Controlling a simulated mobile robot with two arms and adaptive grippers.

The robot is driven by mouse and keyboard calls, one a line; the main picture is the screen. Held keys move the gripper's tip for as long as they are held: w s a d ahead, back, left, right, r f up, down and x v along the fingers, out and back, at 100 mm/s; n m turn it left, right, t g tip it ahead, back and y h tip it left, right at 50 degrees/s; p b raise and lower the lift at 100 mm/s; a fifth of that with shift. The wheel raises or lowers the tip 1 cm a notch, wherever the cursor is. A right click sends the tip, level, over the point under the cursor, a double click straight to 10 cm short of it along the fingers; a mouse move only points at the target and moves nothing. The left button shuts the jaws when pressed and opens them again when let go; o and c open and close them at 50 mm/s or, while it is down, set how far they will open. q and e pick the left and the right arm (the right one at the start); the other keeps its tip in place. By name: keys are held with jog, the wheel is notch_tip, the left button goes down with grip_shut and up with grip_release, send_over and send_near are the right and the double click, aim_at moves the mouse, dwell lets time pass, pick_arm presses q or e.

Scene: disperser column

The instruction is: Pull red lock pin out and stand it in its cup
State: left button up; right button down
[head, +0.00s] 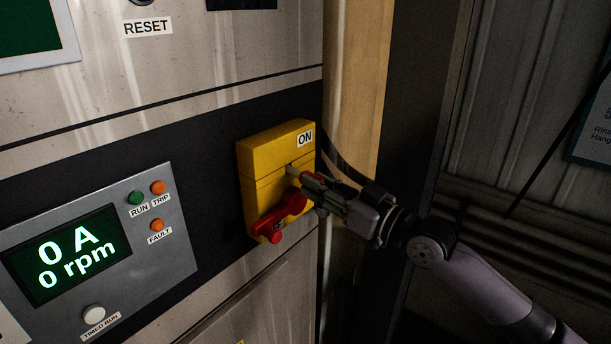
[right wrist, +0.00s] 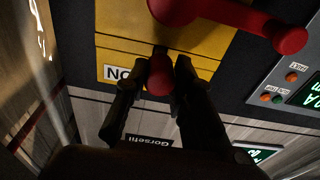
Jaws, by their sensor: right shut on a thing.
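The red lock pin (right wrist: 160,76) shows as a rounded red head between the fingertips of my right gripper (right wrist: 158,70) in the right wrist view. It is at the yellow switch box (head: 262,182), just below the ON label in the head view. My right gripper (head: 312,183) reaches in from the right and is shut on the pin. The pin's shank is mostly hidden, so I cannot tell how deep it sits. The red rotary handle (head: 283,212) on the box points down and left, beside the gripper. I see no cup. My left gripper is not in view.
A grey panel (head: 165,245) with a lit display and several buttons is left of the yellow box. A wooden post (head: 357,80) stands just right of the cabinet edge. The space around my right forearm looks dark and free.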

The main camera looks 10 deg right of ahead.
jog(key=shift+s, duration=0.1)
jog(key=shift+b+v, duration=1.25)
jog(key=shift+v, duration=1.65)
